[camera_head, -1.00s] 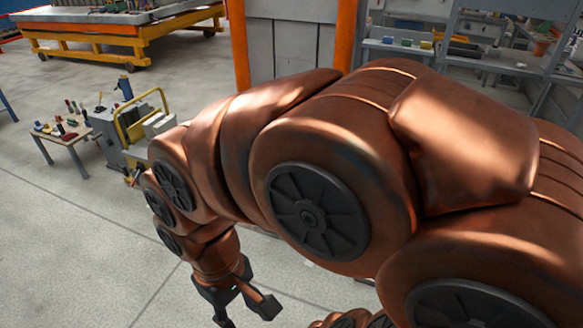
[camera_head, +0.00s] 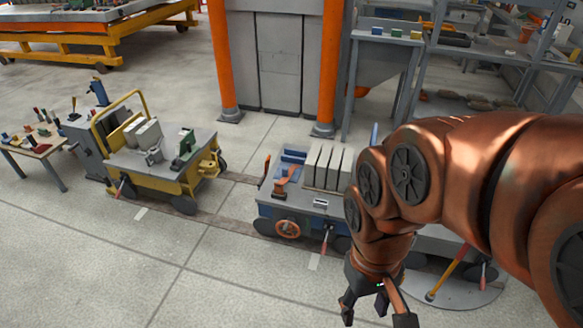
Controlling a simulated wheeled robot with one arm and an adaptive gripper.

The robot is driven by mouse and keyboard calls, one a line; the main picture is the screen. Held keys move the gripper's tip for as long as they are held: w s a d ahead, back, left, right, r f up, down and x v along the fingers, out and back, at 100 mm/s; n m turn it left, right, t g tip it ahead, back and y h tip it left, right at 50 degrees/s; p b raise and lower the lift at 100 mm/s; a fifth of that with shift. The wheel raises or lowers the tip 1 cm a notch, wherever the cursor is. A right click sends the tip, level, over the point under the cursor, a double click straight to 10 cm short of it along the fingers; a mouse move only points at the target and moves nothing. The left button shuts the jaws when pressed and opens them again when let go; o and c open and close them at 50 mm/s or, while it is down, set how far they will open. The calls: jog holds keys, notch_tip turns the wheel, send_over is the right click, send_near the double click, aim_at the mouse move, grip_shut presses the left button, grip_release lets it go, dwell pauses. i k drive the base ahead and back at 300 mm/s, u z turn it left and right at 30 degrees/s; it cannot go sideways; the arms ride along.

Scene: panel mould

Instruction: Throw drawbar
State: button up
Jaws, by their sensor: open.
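My gripper (camera_head: 375,312) hangs at the lower right of the middle, pointing down with its dark fingers spread and nothing between them. A slanted yellow bar (camera_head: 447,274) stands to its right over a round grey floor plate (camera_head: 470,296); it may be the drawbar, but I cannot tell for sure. Its upper end is near my arm. A short red-handled lever (camera_head: 484,276) is just right of it. Another red-handled lever (camera_head: 328,238) is on the front of the blue-grey cart (camera_head: 275,211). My gripper is apart from all of these. My arm hides part of what stands behind it.
An orange-posted grey frame (camera_head: 275,65) and shelving (camera_head: 480,52) stand behind. The floor at front left is clear.

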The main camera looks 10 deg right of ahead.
aim_at(267, 162)
jog(key=u, duration=0.2)
jog(key=i, duration=0.25)
jog(key=u, duration=0.9)
jog(key=i, duration=1.3)
jog(key=z, duration=0.25)
